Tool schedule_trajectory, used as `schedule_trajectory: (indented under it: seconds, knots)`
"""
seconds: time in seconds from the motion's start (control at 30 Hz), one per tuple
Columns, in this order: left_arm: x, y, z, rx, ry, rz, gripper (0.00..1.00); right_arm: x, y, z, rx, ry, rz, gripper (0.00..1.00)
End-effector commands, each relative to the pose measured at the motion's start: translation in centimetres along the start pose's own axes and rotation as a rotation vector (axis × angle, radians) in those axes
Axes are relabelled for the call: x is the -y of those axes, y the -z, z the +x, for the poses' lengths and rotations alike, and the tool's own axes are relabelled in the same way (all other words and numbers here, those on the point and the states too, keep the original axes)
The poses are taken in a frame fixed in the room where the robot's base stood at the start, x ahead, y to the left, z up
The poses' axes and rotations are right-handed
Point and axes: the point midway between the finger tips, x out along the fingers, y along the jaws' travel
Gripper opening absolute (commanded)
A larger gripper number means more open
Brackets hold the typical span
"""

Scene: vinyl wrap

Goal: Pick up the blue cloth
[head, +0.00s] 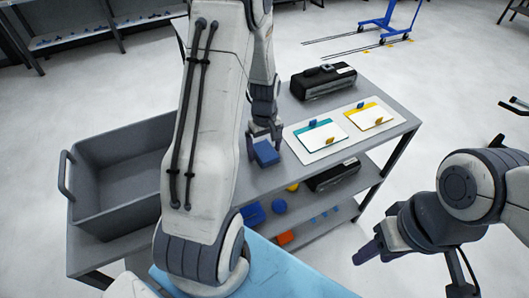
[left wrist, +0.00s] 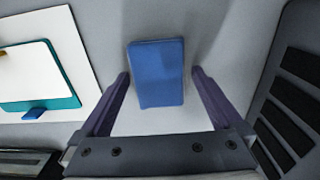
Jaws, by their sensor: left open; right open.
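The blue cloth (head: 266,153) is a small folded block on the grey cart top, left of the white board. My left gripper (head: 264,136) is just above it, pointing down. In the left wrist view the blue cloth (left wrist: 157,74) lies between the two open fingers of my left gripper (left wrist: 160,80), with a gap on each side. I cannot tell how far the fingertips are above the cart top. My right gripper (head: 368,254) is at the lower right, away from the cart, and holds nothing that I can see.
A grey bin (head: 118,170) is at the left. The cart's lower shelf holds a blue ball (head: 279,206) and an orange block (head: 285,238).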

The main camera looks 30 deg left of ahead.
Motion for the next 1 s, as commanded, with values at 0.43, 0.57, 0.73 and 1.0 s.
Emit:
schedule_trajectory:
  seconds: [0.43,0.57,0.73,1.0]
  knots:
    - [0.0,0.0,-0.1,0.0,0.0,0.0,0.27,0.0,0.0,0.0,0.0,0.0,0.0,0.5]
    - [0.0,0.0,-0.5,-0.001,-0.001,0.0,0.27,0.0,0.0,0.1,0.0,0.0,0.0,0.5]
    - [-0.1,0.1,-2.2,-0.003,-0.003,0.0,0.27,0.0,0.0,0.4,0.0,0.0,0.0,0.5]
    - [-1.6,-3.6,-6.3,-0.003,-0.004,0.008,0.27,-0.1,-0.1,1.4,0.0,0.0,0.0,0.5]
